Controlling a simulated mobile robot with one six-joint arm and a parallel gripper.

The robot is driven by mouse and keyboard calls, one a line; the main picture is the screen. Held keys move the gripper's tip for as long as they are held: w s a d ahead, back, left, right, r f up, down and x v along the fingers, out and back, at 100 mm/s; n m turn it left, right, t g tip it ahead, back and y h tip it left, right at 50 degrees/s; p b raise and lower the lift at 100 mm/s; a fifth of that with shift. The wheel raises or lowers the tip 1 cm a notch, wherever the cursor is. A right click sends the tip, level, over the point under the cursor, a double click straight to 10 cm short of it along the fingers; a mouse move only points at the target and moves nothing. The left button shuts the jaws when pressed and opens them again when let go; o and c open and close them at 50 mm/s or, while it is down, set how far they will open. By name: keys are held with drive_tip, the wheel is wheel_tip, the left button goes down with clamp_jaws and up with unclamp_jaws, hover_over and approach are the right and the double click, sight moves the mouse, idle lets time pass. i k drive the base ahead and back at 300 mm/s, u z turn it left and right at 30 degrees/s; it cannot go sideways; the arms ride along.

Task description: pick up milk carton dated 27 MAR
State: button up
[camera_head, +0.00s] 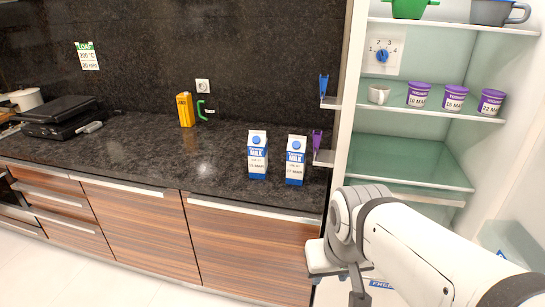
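Two blue-and-white milk cartons stand upright on the dark counter, a small gap apart. The left milk carton (257,156) and the right milk carton (295,161) each carry a printed date ending in MAR. The right one's date looks like 17 or 27 MAR; the left one's is too small to read surely. My gripper (358,290) is low in front of the fridge, below and right of the cartons and apart from them. Only dark parts of it show, and its finger opening is not clear.
A yellow carton (185,110) stands farther left. A black grill (62,117) is far left.

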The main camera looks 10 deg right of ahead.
sight(296, 149)
drive_tip(key=z, duration=0.2)
drive_tip(key=i, duration=0.75)
drive_tip(key=z, duration=0.85)
drive_tip(key=k, duration=0.6)
drive_tip(key=u, duration=0.4)
drive_tip(key=i, duration=0.95)
